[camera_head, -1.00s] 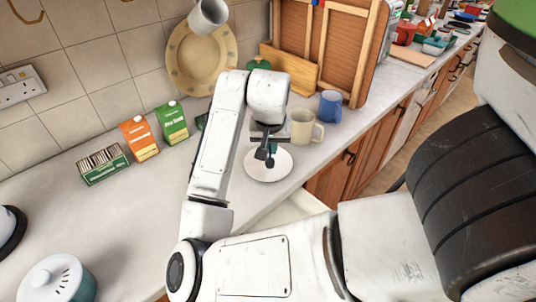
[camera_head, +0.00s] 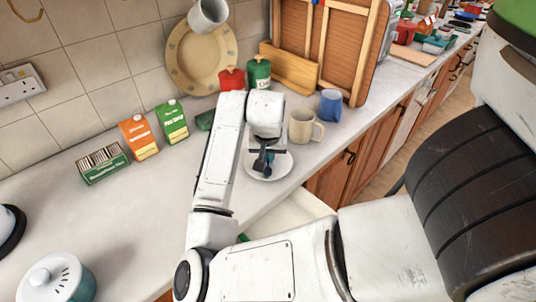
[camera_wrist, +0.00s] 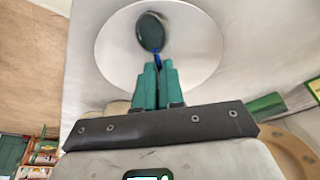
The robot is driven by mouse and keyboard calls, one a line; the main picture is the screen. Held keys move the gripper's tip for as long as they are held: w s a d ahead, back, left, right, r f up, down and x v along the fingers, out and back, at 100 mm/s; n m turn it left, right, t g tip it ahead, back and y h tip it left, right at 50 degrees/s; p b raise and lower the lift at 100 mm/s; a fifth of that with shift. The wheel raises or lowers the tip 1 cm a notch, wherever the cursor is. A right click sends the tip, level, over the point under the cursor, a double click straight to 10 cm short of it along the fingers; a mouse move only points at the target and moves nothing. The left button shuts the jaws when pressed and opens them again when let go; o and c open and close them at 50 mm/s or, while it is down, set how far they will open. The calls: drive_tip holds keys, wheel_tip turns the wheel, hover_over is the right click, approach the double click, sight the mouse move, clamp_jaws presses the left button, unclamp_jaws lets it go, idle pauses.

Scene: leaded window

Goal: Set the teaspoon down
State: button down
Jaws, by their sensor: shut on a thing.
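My gripper (camera_wrist: 158,75) has green fingers and is shut on the handle of the teaspoon (camera_wrist: 151,32). In the wrist view the dark, shiny bowl of the spoon points away from the fingers, and a bit of blue handle shows at the fingertips. A round white plate (camera_wrist: 202,48) lies behind the spoon in that view. In the head view my gripper (camera_head: 262,168) is over the plate (camera_head: 283,164), which lies on the worktop. I cannot make out the spoon clearly there, nor whether it touches the plate.
A cream mug (camera_head: 301,127) stands close behind the plate, with a blue mug (camera_head: 330,106) beyond it. Red (camera_head: 231,79) and green (camera_head: 258,73) canisters stand behind my arm. Cartons (camera_head: 139,138) and a tea box (camera_head: 102,164) are left. The left worktop (camera_head: 110,220) is mostly clear.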

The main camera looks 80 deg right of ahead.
drive_tip(key=shift+f, duration=0.2)
drive_tip(key=c, duration=1.2)
unclamp_jaws()
drive_tip(key=shift+r, duration=0.1)
drive_tip(key=shift+c, duration=0.2)
drive_tip(key=w+v, duration=0.1)
drive_tip(key=v, duration=1.1)
drive_tip(key=shift+s+r+p, duration=0.3)
drive_tip(key=shift+s+r, duration=0.1)
drive_tip(key=shift+s, duration=0.15)
drive_tip(key=shift+a, duration=0.1)
